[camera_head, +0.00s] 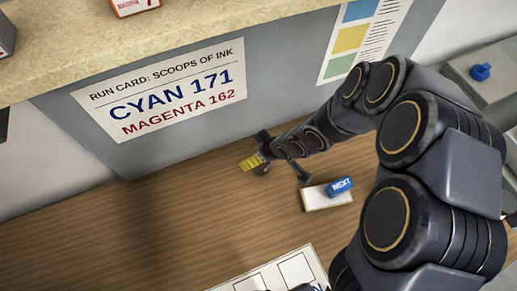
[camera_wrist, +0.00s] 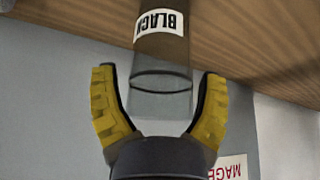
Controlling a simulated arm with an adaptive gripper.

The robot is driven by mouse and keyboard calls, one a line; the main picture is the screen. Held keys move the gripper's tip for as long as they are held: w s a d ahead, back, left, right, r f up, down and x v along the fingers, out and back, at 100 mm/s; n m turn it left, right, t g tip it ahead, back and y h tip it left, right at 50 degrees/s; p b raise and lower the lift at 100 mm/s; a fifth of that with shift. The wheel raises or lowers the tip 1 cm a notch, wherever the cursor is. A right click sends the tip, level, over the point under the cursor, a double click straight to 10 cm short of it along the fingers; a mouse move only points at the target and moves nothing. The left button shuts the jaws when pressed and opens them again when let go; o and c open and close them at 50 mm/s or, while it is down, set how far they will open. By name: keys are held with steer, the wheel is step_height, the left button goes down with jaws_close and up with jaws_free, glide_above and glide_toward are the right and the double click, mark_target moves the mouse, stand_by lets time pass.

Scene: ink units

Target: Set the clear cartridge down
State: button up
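The clear cartridge (camera_wrist: 160,70) is a see-through cylinder with a white label reading BLACK, upside down in the wrist view. Its far end runs off the top edge, and the wood shows brown through it. My gripper (camera_wrist: 160,85) has its yellow-padded fingers spread on both sides of the cartridge, with a narrow gap visible on each side. In the head view my gripper (camera_head: 262,155) is low over the wooden table (camera_head: 170,230), near the grey back panel. The cartridge cannot be made out there, and its contact with the table is not visible.
A white sheet with boxes (camera_head: 275,275) is at the front. The run card (camera_head: 160,90) hangs on the panel below a shelf (camera_head: 170,35). The table's left side is clear.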

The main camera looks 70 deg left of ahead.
stand_by(0.3)
steer(key=v, duration=1.2)
steer(key=shift+r, duration=0.15)
steer(key=shift+w+d, duration=0.1)
steer(key=w+d+r+m+t+h, duration=0.1)
steer(key=w+d+r+m, duration=0.15)
steer(key=d, duration=0.45)
steer(key=w+d+r+m+t+h, duration=0.1)
steer(key=w+d+r+m+h, duration=0.1)
steer(key=w+d+m, duration=0.35)
steer(key=w+d+r+m+t+h, duration=0.1)
steer(key=w+d+r+m, duration=0.15)
steer(key=d, duration=0.55)
steer(key=s+d+r+m+g, duration=0.1)
steer(key=s+d+r+m, duration=0.2)
steer(key=s+d+m, duration=0.2)
steer(key=s+d+r+m+g+h, duration=0.1)
steer(key=s+d+r+m, duration=0.2)
steer(key=s+d+m, duration=0.3)
steer(key=d+m, duration=0.1)
steer(key=d, duration=0.3)
steer(key=shift+r+g, duration=0.2)
steer(key=shift+g, duration=0.1)
steer(key=shift+d, duration=0.15)
